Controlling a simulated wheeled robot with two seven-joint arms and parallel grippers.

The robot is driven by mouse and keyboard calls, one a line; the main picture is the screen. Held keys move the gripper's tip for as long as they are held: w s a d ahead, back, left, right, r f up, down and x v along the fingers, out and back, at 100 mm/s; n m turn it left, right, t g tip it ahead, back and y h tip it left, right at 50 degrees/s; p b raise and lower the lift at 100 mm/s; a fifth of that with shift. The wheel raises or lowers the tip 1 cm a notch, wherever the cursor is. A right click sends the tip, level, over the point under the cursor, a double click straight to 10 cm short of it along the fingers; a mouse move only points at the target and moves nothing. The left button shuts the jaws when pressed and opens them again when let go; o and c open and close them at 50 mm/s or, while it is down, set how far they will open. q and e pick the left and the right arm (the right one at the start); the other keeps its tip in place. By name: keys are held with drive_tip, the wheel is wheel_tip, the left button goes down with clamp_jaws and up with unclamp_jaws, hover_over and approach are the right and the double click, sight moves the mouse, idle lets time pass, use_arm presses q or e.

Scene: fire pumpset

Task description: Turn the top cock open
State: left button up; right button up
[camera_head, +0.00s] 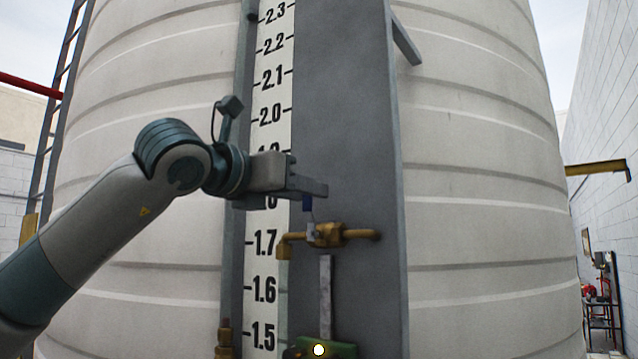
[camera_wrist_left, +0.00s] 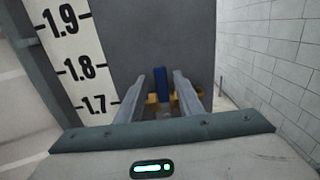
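The top cock (camera_head: 328,235) is a brass valve with a pipe running sideways on the grey gauge panel, near the 1.7 mark. Its blue handle (camera_head: 307,203) points upward, partly hidden by my left gripper (camera_head: 318,188). In the left wrist view, the blue handle (camera_wrist_left: 162,88) stands between the two fingers of my left gripper (camera_wrist_left: 163,76), with brass (camera_wrist_left: 152,98) showing behind. The fingers are apart, with a narrow gap seeming to show on each side of the handle; contact cannot be made out. My right gripper is not in view.
The numbered scale (camera_head: 263,260) runs up the panel (camera_head: 345,120) on the large pale tank (camera_head: 480,200). A grey strip (camera_head: 325,295) hangs below the cock, above a green part (camera_head: 343,349). A white block wall (camera_wrist_left: 270,60) stands to the right, with open space before it.

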use_arm(q)
drive_tip(key=shift+p+x, duration=1.2)
drive_tip(key=shift+x, duration=1.4)
clamp_jaws()
